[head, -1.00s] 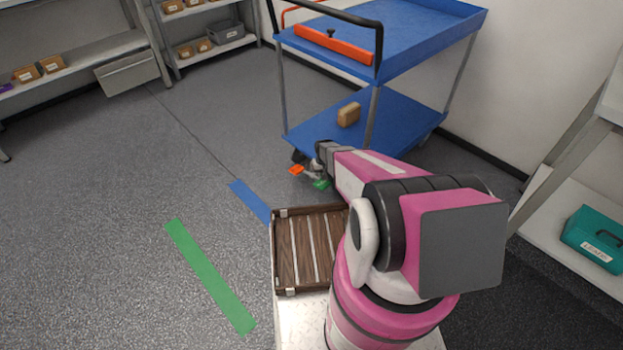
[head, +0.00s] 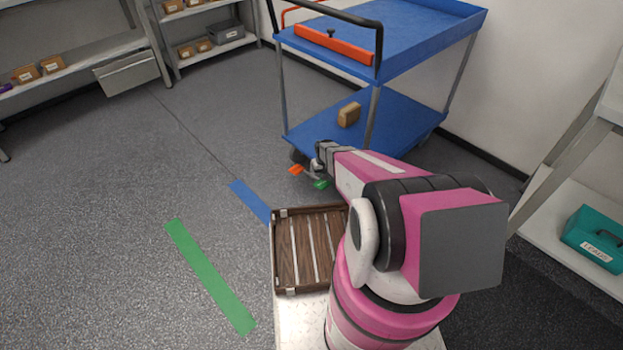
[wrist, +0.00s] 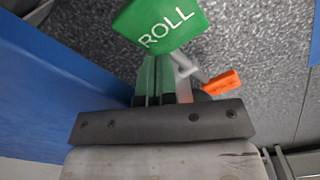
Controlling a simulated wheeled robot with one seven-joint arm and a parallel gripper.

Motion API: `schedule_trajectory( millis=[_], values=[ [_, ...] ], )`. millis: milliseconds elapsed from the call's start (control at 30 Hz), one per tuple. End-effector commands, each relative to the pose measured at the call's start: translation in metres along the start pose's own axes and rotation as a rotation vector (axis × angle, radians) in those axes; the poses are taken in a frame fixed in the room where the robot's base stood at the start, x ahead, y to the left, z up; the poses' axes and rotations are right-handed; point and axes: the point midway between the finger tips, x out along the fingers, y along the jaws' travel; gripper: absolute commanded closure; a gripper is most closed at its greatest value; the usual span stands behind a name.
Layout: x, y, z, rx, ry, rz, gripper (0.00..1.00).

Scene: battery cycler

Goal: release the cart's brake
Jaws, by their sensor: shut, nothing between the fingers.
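The cart (head: 335,138) is blue with two decks and a black push handle, and stands at the back centre-right. Low at its near corner are a green pedal (head: 320,184) and an orange pedal (head: 296,169). In the wrist view the green pedal (wrist: 160,27) reads "ROLL", and the orange pedal (wrist: 221,83) lies to its right, on a grey linkage. My gripper (wrist: 157,60) is shut and empty, its fingertips right at the green pedal's lower edge. I cannot tell whether they touch. In the head view my wrist partly hides this spot.
A brown block (head: 349,114) lies on the cart's lower deck. A slatted wooden tray (head: 276,250) is in front, beside my arm. Shelves (head: 110,50) stand at the back left, and a teal box (head: 596,238) sits on a right shelf. The floor at left is clear, with tape strips.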

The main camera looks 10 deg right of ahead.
Motion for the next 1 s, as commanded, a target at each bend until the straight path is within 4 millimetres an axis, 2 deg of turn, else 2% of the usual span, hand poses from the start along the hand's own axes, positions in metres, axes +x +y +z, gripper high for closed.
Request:
schedule_trajectory(
  millis=[1000],
  values=[
    [0.013,0.000,0.000,0.000,0.000,0.000,1.00]
  ],
)
